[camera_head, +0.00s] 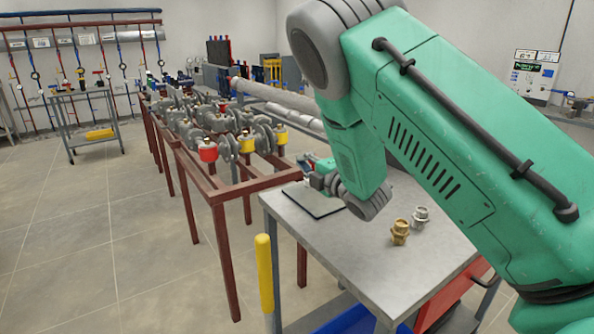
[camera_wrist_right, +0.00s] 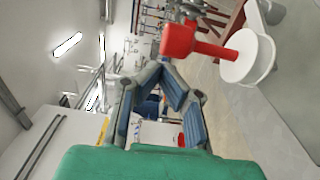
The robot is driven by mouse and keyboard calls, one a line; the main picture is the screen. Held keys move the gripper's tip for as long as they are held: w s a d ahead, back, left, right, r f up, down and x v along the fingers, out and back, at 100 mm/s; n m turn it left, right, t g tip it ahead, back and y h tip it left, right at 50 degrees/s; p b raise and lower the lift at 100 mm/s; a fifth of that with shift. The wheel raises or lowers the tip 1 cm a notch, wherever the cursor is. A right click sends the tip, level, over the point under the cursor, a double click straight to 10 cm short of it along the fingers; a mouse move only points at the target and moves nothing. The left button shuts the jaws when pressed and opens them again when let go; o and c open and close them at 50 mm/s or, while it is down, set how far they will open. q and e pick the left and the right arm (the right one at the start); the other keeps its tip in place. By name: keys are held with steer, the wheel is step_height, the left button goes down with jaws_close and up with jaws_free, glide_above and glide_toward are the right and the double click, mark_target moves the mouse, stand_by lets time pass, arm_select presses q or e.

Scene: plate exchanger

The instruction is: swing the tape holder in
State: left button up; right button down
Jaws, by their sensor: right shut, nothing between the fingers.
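In the right wrist view, a red arm or bracket (camera_wrist_right: 188,42) carries a round white disc (camera_wrist_right: 243,62). It looks like the tape holder with its roll, beside the grey table top. I cannot make it out in the head view, where my arm covers part of the table. My right gripper (camera_head: 309,166) is over the far left corner of the table, and its fingers (camera_wrist_right: 163,68) are shut and empty in the wrist view. The fingertips point near the red part, and contact cannot be told. My left gripper is out of view.
The metal table (camera_head: 375,265) bears a dark flat pad (camera_head: 313,201), a brass fitting (camera_head: 400,233) and a silver fitting (camera_head: 421,217). A red-brown rack (camera_head: 217,190) with pipes and valves stands left.

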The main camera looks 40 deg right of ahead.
steer(key=s+d+n+y, duration=0.1)
steer(key=s+d, duration=0.1)
steer(key=d, duration=0.4)
steer(key=shift+s+y, duration=0.3)
stand_by(0.3)
steer(key=shift+w+a+f, duration=0.1)
steer(key=shift+a+f, duration=0.05)
steer(key=shift+a, duration=0.05)
